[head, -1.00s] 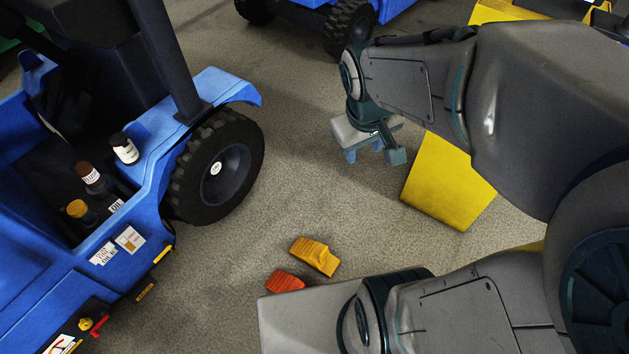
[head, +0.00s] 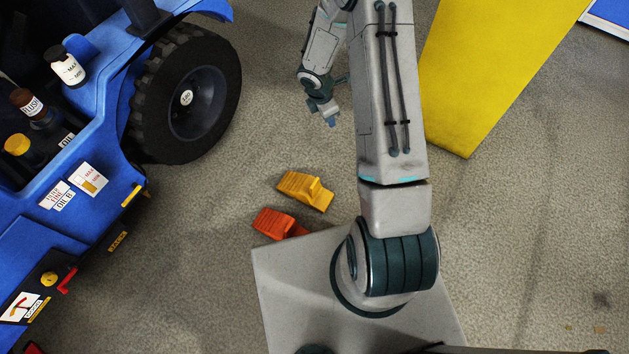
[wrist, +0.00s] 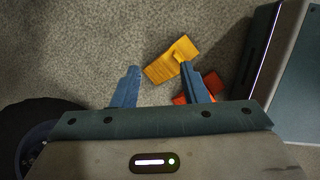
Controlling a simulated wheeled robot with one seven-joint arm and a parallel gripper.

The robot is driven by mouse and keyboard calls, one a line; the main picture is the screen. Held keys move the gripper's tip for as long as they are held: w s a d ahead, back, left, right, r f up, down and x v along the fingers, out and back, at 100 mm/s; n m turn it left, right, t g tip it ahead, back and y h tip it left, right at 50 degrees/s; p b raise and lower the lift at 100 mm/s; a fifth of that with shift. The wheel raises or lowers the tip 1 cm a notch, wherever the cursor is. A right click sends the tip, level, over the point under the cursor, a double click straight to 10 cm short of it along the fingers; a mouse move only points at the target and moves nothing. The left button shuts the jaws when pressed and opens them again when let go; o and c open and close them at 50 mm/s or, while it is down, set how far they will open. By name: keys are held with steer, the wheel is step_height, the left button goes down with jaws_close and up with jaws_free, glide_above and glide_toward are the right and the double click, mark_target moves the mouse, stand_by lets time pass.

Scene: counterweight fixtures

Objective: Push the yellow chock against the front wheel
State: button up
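The yellow chock (head: 305,190) lies on the floor to the right of and below the blue vehicle's front wheel (head: 190,95), with a clear gap between them. In the wrist view the yellow chock (wrist: 172,60) shows beyond the right fingertip, which overlaps its edge in the picture. My gripper (head: 328,114) hangs above the floor, right of the wheel and above the chock in the head view. In the wrist view its two blue fingers (wrist: 158,72) are apart with nothing between them.
A red chock (head: 276,223) lies beside the yellow one, near my grey base. The blue vehicle (head: 95,160) fills the left side, with bottles on it. A yellow panel (head: 480,80) stands at the upper right. Floor between chock and wheel is clear.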

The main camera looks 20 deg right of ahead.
step_height(320, 180, down, 18)
steer(key=s+a+f+n+y+b, duration=0.1)
steer(key=s+a+n+y+b, duration=0.1)
steer(key=n+b, duration=0.2)
steer(key=n+g+b, duration=0.1)
steer(key=n+b, duration=0.2)
glide_above(315, 183)
steer(key=shift+y, duration=0.3)
step_height(315, 183, down, 10)
steer(key=shift+w, duration=0.1)
step_height(315, 183, down, 9)
steer(key=b, duration=0.7)
steer(key=shift+r, duration=0.1)
steer(key=c, duration=0.8)
steer(key=shift+d, duration=0.1)
jaws_close()
steer(key=shift+s, duration=0.2)
